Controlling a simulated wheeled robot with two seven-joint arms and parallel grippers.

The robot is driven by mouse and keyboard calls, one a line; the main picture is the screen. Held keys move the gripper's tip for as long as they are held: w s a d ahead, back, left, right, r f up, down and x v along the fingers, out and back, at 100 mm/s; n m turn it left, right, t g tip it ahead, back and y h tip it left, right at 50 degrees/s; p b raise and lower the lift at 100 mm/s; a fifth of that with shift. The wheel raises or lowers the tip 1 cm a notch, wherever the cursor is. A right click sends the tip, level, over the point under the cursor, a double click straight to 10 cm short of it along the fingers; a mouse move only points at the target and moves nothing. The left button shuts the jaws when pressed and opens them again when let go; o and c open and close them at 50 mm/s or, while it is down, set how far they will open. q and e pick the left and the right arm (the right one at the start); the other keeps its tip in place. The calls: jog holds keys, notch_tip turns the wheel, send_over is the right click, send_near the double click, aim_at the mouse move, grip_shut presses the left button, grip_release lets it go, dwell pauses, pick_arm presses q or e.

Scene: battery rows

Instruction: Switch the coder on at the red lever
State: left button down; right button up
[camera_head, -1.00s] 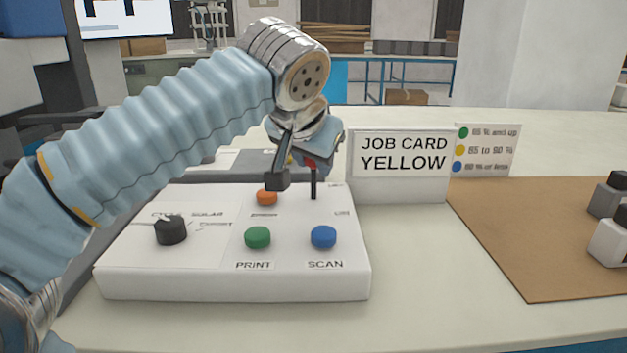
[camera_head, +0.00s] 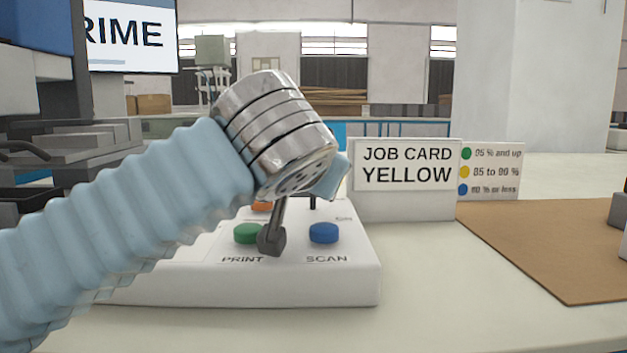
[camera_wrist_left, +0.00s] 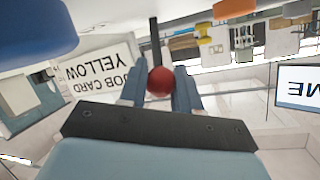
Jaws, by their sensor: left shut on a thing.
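The white coder panel (camera_head: 330,285) stands on the table. The lever shows in the head view only as a short dark post (camera_head: 313,203), beneath my wrist. In the left wrist view its red ball knob (camera_wrist_left: 160,82) sits between my fingers, with the black rod (camera_wrist_left: 155,40) beyond it. My left gripper (camera_wrist_left: 159,90) is shut on the red knob. In the head view my wrist hides the knob and most of the gripper. I cannot tell the lever's exact tilt. My right gripper is not in view.
A green PRINT button (camera_head: 247,233), a blue SCAN button (camera_head: 324,233) and a partly hidden orange button (camera_head: 262,207) are near the lever. The job card reading YELLOW (camera_head: 405,195) stands behind right. A brown mat (camera_head: 540,255) lies right, with grey blocks at its edge.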

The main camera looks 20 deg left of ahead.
pick_arm(q)
jog(key=c, duration=0.8)
grip_release()
jog(key=p+v, duration=0.2)
jog(key=v, duration=1.1)
jog(key=shift+s, duration=0.4)
